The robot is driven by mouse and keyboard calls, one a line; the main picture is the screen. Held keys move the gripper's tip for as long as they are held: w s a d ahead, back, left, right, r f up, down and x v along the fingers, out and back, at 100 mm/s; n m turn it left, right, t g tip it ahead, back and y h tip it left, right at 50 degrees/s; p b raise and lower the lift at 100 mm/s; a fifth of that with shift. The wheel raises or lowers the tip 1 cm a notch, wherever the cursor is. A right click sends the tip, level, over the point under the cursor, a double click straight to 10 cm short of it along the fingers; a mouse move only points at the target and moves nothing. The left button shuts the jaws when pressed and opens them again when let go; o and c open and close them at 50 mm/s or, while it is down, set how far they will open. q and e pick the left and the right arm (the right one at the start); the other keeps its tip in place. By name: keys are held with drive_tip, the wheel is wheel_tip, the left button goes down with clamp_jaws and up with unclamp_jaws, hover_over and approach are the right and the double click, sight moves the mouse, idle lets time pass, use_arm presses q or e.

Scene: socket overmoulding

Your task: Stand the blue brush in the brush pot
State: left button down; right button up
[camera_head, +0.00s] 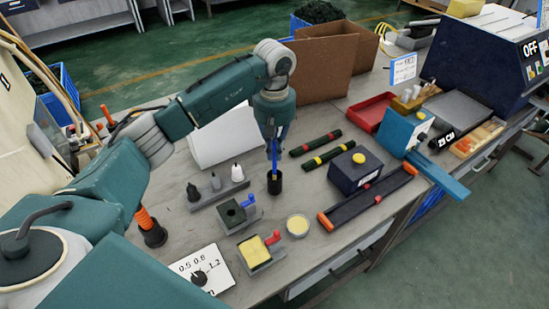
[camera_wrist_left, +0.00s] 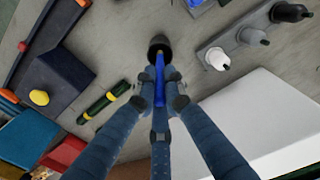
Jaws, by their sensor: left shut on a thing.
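The blue brush (camera_head: 274,157) is upright below my left gripper (camera_head: 273,140), which is shut on it. In the left wrist view, the brush (camera_wrist_left: 160,72) shows between the fingers of the gripper (camera_wrist_left: 159,100). The black brush pot (camera_head: 275,184) stands on the bench directly under the brush; it also shows in the left wrist view (camera_wrist_left: 158,46). The brush's lower end meets the pot's mouth and appears to reach inside; how deep is hidden. My right gripper is not in view.
A rack of small bottles (camera_head: 216,186) stands left of the pot. A dark box with a yellow knob (camera_head: 355,171) is to its right, and green-and-black rods (camera_head: 316,143) lie behind right. A white sloped block (camera_head: 222,138) is behind left. A round yellow dish (camera_head: 297,225) sits in front.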

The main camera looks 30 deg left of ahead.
sight(274, 174)
use_arm(q)
wheel_tip(274, 174, down, 4)
drive_tip(key=shift+r+p, duration=0.2)
drive_tip(key=shift+p, duration=0.2)
drive_tip(key=shift+f, duration=0.1)
drive_tip(key=shift+f, duration=0.15)
drive_tip(key=c, duration=1.8)
unclamp_jaws()
drive_tip(key=shift+c, duration=0.2)
